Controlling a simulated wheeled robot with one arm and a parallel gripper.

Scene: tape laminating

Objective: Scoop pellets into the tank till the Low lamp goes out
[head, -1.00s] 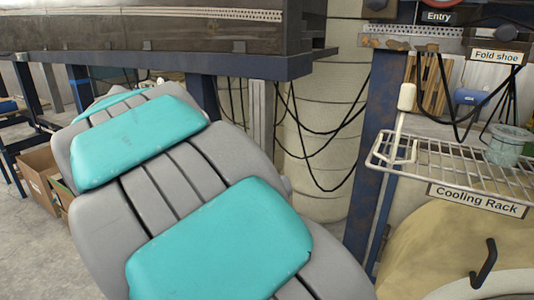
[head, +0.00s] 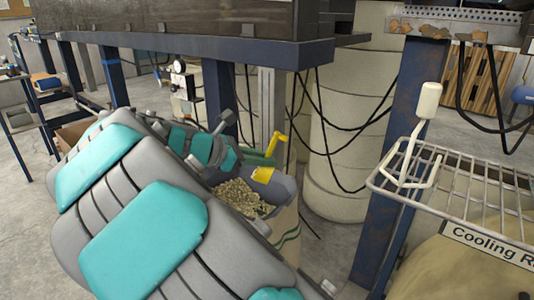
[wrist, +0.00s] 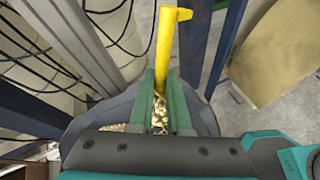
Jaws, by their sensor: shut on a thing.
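My gripper (wrist: 162,98) has green fingers shut on the yellow scoop handle (wrist: 165,50). In the head view the handle (head: 276,143) stands up beside the green fingers. Tan pellets (head: 240,197) fill a dark grey, open-topped body (head: 280,185) under my gripper. A yellow patch shows on its rim. I cannot tell whether this body is the scoop or a separate container. Pellets (wrist: 158,112) also show between the fingers in the wrist view. A pale sack (head: 287,240) with a green stripe stands below. I cannot make out the tank or the Low lamp.
A blue post (head: 395,160) and the wire Cooling Rack (head: 465,190) stand at the right. A dark overhead beam (head: 220,62) crosses above. Black cables (head: 335,150) hang before a pale column. A small device with a round dial (head: 180,67) stands behind my arm.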

